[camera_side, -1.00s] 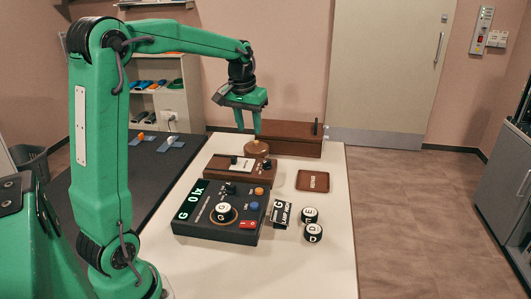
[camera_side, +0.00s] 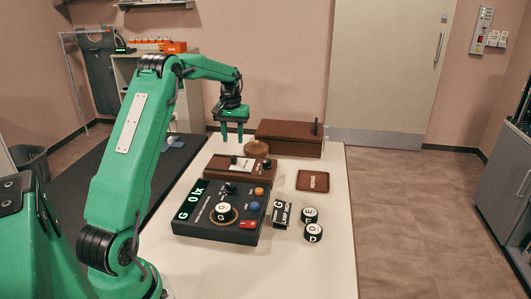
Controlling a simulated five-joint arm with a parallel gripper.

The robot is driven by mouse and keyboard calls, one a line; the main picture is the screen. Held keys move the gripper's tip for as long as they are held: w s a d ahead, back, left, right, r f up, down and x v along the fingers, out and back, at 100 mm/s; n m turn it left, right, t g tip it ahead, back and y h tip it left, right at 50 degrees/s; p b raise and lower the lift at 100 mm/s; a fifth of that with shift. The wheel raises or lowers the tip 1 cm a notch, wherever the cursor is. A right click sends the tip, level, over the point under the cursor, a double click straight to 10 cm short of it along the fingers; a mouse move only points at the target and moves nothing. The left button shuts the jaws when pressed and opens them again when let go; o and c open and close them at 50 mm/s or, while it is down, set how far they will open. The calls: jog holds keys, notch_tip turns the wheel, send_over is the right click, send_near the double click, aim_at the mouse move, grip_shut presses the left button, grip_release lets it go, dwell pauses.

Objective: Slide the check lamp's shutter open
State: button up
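A low brown wooden unit (camera_side: 215,167) sits mid-table, with a pale plate (camera_side: 243,164), a small black knob on the plate's left and a dark round knob with an orange part at its right end. I cannot tell for sure whether this is the check lamp or which part is its shutter. A round wooden piece with a small top (camera_side: 257,149) stands just behind it. My gripper (camera_side: 232,138) points down, above and behind the unit's left part, left of the round piece. Its two fingers are apart with nothing visible between them, and it appears clear of the unit.
A dark meter box (camera_side: 215,230) reading "G 0 lx" stands in front, with a lettered disc (camera_side: 223,211) on it. Two more lettered discs (camera_side: 313,232), a sign (camera_side: 282,213) and a brown tray (camera_side: 299,180) are to the right. A long brown box (camera_side: 285,135) stands behind.

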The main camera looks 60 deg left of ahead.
aim_at(234, 156)
jog(key=shift+f, duration=0.15)
jog(key=shift+f, duration=3.75)
grip_shut()
